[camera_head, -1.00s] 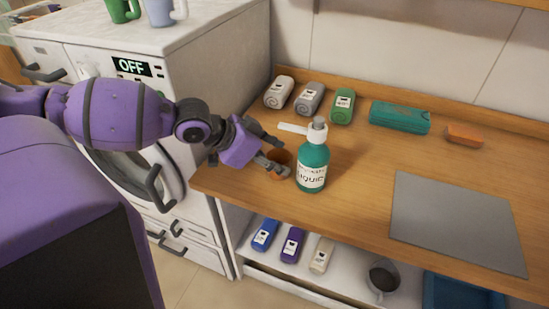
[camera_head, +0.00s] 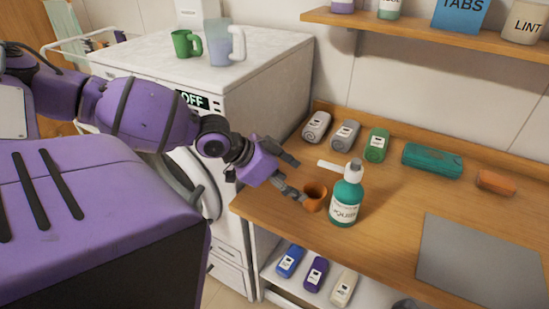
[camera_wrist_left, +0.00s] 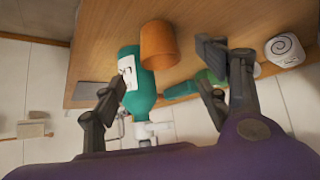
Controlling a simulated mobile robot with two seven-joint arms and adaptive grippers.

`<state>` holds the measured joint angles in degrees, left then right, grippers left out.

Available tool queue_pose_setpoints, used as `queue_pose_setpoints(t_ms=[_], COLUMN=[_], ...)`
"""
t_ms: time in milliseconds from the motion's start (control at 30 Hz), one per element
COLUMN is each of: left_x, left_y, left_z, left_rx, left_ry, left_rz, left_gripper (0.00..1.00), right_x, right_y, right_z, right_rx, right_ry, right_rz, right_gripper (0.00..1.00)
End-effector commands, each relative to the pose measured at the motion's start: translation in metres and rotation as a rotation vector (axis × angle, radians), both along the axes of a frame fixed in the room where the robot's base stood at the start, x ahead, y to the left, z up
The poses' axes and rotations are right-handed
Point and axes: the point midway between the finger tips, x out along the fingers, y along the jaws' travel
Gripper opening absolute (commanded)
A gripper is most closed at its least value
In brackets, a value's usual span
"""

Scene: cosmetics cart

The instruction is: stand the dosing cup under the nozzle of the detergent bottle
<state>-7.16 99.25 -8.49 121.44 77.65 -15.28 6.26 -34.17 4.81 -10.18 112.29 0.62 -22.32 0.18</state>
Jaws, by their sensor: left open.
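The orange dosing cup (camera_head: 316,199) stands upright on the wooden counter, just left of the teal detergent bottle (camera_head: 344,205). The bottle's white nozzle (camera_head: 332,166) points left, and in the head view its tip appears above the cup's mouth. I cannot tell how exactly they line up in depth. My left gripper (camera_head: 294,176) is open at the cup's left side, its fingers beside the cup. The left wrist view shows the cup (camera_wrist_left: 159,45) beyond the spread fingers (camera_wrist_left: 160,70), with the bottle (camera_wrist_left: 138,95) beside it. My right gripper is out of view.
A grey mat (camera_head: 470,262) lies to the right. A washing machine (camera_head: 275,90) stands left.

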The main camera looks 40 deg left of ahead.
Motion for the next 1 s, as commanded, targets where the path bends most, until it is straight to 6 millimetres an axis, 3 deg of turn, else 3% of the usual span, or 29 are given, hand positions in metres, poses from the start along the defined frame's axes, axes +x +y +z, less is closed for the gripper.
queue_pose_setpoints(t_ms=[33, 200, 1000], left_x=[-0.006, -0.019, -0.025], left_y=[0.005, 0.012, 0.015], left_z=[0.020, 0.029, 0.029], left_rx=[0.005, 0.000, -0.001], left_ry=[-0.014, -0.009, 0.000], left_rz=[0.001, 0.001, 0.001], left_gripper=[0.68, 0.68, 0.68], right_x=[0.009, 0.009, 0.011], right_y=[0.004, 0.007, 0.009], right_z=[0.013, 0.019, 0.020], right_rx=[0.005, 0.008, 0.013], right_ry=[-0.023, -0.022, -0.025], right_rz=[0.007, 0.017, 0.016], right_gripper=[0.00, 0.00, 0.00])
